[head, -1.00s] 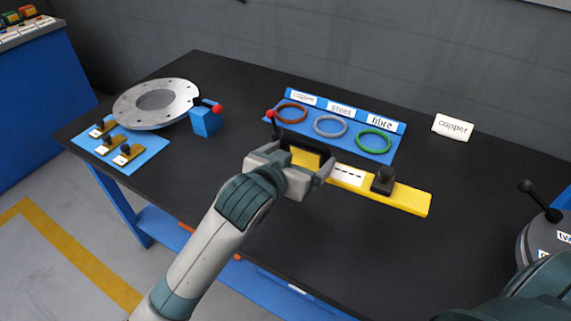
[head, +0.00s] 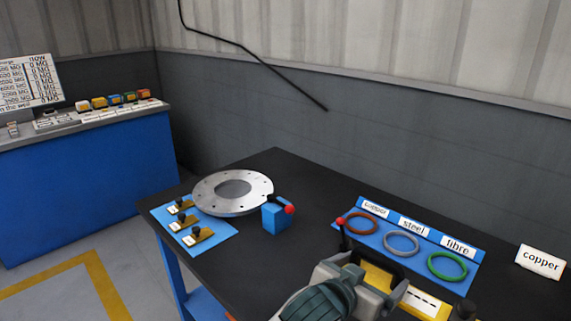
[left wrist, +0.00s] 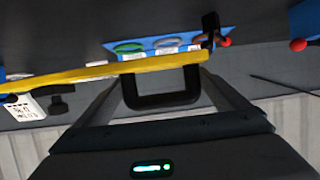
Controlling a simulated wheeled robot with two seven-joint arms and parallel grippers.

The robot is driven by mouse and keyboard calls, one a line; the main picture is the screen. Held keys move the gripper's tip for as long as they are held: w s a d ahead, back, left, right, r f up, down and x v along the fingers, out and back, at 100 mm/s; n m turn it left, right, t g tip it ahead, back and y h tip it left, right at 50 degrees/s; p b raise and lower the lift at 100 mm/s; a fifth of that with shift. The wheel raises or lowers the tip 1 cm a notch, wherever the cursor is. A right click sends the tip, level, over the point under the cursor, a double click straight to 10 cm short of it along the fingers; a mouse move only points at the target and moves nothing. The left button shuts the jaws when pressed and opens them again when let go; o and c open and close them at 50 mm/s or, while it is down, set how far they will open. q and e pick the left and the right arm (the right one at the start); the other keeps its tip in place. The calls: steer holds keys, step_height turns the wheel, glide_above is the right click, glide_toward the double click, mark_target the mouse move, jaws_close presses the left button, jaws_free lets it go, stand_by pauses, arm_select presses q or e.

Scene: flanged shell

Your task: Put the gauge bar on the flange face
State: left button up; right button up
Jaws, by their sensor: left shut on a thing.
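The gauge bar (head: 378,280) is a long yellow bar with a black handle, a white label and a red-tipped lever at its far left end. It lies on or just above the black table, in front of the gasket board. My left gripper (head: 362,280) is shut on its handle. The left wrist view also shows the bar (left wrist: 100,72) and the black handle (left wrist: 133,95) between the fingers. The flange face (head: 207,200) is a silver ring with bolt holes, at the table's far left, with nothing on it. My right gripper is out of view.
A blue block with a red-knobbed lever (head: 276,217) stands right of the flange. A blue mat (head: 222,242) with several brass clamps lies before it. The gasket board (head: 420,262) holds copper, steel and fibre rings. A "copper" card (head: 540,262) stands at right.

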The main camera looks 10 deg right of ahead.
arm_select(q)
steer(key=w+a+r+n+t+y, duration=0.1)
steer(key=w+a+r+n+y, duration=0.1)
steer(key=a, duration=1.3)
steer(key=w+a+r+n+t+y, duration=0.2)
steer(key=w+a+r+n+y, duration=0.1)
steer(key=a, duration=1.2)
steer(key=w+a+r+n+t+y, duration=0.1)
steer(key=a+r+n+y, duration=0.3)
steer(key=a, duration=1.1)
step_height(320, 180, up, 3)
steer(key=shift+w+f+n+t+y, duration=0.2)
steer(key=shift+w+n+t+y, duration=0.2)
steer(key=shift+w+y, duration=0.35)
steer(key=shift+w, duration=0.15)
